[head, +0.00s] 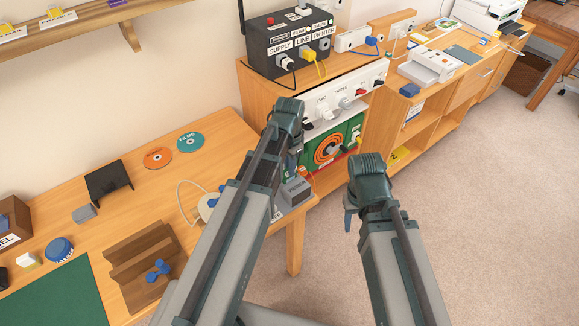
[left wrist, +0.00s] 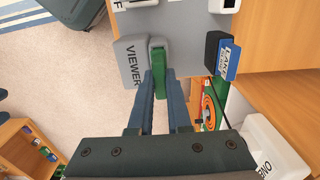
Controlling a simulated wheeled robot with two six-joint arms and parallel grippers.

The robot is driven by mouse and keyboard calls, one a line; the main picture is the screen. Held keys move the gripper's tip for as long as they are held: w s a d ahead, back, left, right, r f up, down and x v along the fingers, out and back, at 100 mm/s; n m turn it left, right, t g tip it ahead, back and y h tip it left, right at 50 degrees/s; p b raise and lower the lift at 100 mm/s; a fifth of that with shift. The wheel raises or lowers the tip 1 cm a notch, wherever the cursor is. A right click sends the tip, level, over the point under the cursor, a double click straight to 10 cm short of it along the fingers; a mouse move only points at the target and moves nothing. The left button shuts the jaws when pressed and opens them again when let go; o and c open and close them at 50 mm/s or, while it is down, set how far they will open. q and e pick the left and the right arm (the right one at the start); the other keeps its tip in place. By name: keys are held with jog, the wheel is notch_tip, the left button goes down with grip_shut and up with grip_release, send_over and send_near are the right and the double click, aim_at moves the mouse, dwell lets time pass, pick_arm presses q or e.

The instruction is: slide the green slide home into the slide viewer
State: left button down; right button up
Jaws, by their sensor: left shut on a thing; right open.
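The grey slide viewer (left wrist: 130,62), lettered VIEWER, stands at the upper middle of the left wrist view. It also shows in the head view (head: 297,189), partly behind my left arm. My left gripper (left wrist: 160,80) is shut on the green slide (left wrist: 161,88), which shows between the two blue fingers. The slide's far end is at a rounded grey part beside the viewer's lettered face. I cannot tell how deep it sits there. In the head view my left gripper (head: 296,165) is mostly hidden by its own arm. My right gripper (head: 349,218) is open, over the floor, away from the viewer.
A blue LAMP block (left wrist: 229,62) stands right of the viewer, and a white box (left wrist: 270,145) lies lower right. In the head view a black power box (head: 290,42) with cables stands on the shelf behind. A brown rack (head: 140,260) is on the table at left.

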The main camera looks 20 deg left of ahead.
pick_arm(q)
jog(key=shift+f+b, duration=0.8)
jog(key=shift+f, duration=0.05)
jog(key=c, duration=0.8)
grip_release()
jog(key=shift+r, duration=0.15)
notch_tip(320, 180, up, 14)
jog(key=p, duration=1.3)
jog(key=shift+f+p, duration=0.25)
jog(key=shift+p, duration=0.15)
jog(key=s+d+n, duration=0.1)
jog(key=s+d, duration=0.2)
jog(key=s, duration=0.1)
jog(key=s+d+n, duration=0.1)
jog(key=s+d, duration=0.3)
jog(key=s, duration=0.1)
jog(key=s+d+n+y, duration=0.1)
jog(key=s+d, duration=0.2)
jog(key=s, duration=0.2)
jog(key=shift+s+d+n, duration=0.15)
jog(key=shift+d+n, duration=0.1)
jog(key=shift+n, duration=0.15)
